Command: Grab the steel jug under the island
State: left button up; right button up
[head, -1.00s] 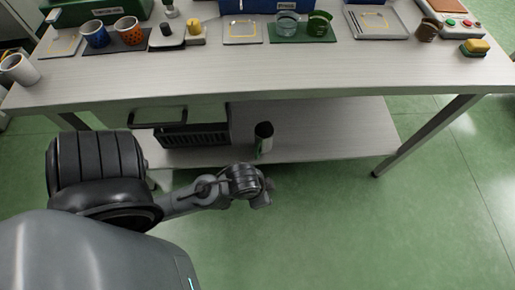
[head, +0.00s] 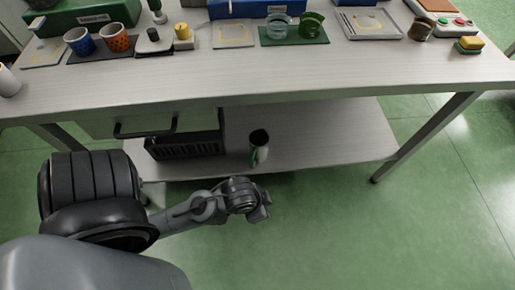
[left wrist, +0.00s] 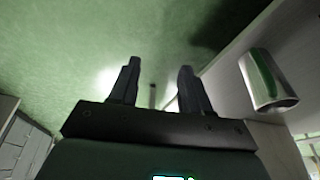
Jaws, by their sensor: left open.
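The steel jug (head: 261,149) stands upright on the lower shelf of the island, near its front edge. It has a dark opening and a green part on its side. In the left wrist view the jug (left wrist: 270,82) is at the right, shiny with a green stripe, outside the jaws. My left gripper (head: 264,207) is in front of the shelf, just below the jug in the picture, apart from it. In the left wrist view its two fingers (left wrist: 157,85) are spread, with nothing between them. My right gripper is not in view.
The island's lower shelf (head: 340,135) also holds a dark crate (head: 187,143) left of the jug. The tabletop (head: 300,72) overhangs it, bearing cups, trays and boxes. A table leg (head: 425,137) stands at right. The shelf right of the jug is clear.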

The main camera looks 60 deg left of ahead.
pick_arm(q)
jog(key=o, duration=0.9)
jog(key=shift+w, duration=0.1)
